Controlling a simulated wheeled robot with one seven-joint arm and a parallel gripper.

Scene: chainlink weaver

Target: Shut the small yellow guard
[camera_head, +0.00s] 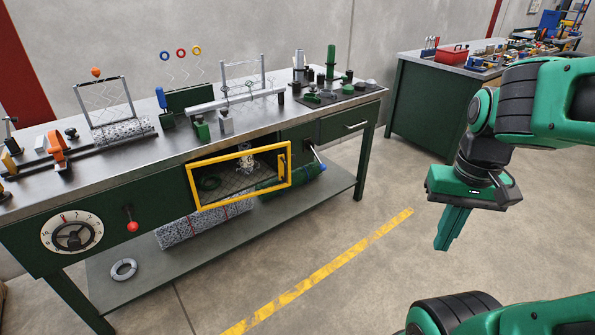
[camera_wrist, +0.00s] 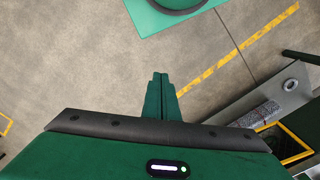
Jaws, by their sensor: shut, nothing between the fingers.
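The yellow guard (camera_head: 240,152) is a rectangular yellow frame at the front of the green workbench, around an opening below the worktop. Through it I see a dark green coil and a pale metal part. I cannot tell for sure whether the guard stands ajar or flush. Part of a yellow frame (camera_wrist: 297,139) also shows at the lower right of the wrist view. My gripper (camera_head: 445,243) is shut and empty, pointing down over open floor, well to the right of the guard and apart from it. Its closed fingers (camera_wrist: 160,77) show in the wrist view.
The workbench top (camera_head: 150,160) carries several fixtures and tools. A dial (camera_head: 72,232) and a red-knobbed lever (camera_head: 132,226) are on its front. A lower shelf (camera_head: 200,238) holds mesh rolls. A second bench (camera_head: 420,105) stands behind. The floor around the yellow line (camera_head: 318,272) is clear.

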